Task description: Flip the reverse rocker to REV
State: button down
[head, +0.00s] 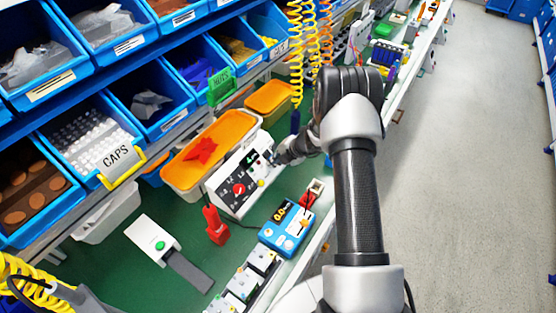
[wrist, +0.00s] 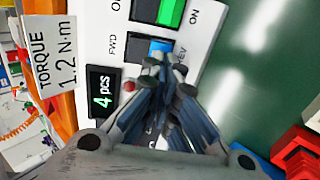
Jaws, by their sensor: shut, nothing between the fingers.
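The white control panel (head: 226,200) stands on the green bench in the head view. The reverse rocker (wrist: 136,48) shows in the wrist view between the labels FWD and REV. Its FWD half is dark and its REV half is blue. My gripper (wrist: 161,70) is shut and empty, with its fingertips at the lower edge of the blue REV half. I cannot tell whether they touch it. The fingers partly cover the REV label. In the head view my gripper (head: 279,159) is small at the panel's right end.
A green and black rocker (wrist: 158,10) marked ON sits above the reverse rocker in the wrist view. A display (wrist: 103,103) reads "4 pcs". In the head view, an orange tray (head: 235,126) lies behind the panel and a blue meter (head: 287,229) stands in front.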

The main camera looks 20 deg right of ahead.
dwell(0.3)
jog(key=f+b, duration=0.1)
jog(key=b, duration=0.2)
jog(key=shift+a+t, duration=0.1)
jog(key=shift+t, duration=0.3)
jog(key=shift+w+r, duration=0.1)
jog(key=shift+r, duration=0.1)
jog(key=shift+r+p, duration=0.1)
jog(key=shift+p, duration=0.25)
jog(key=shift+r+p, duration=0.7)
jog(key=s+d+f+p+v, duration=0.1)
jog(key=p+v, duration=0.3)
jog(key=v, duration=0.9)
jog(key=shift+s+d+f+p, duration=0.2)
jog(key=shift+s+d+p, duration=0.2)
jog(key=shift+s, duration=0.15)
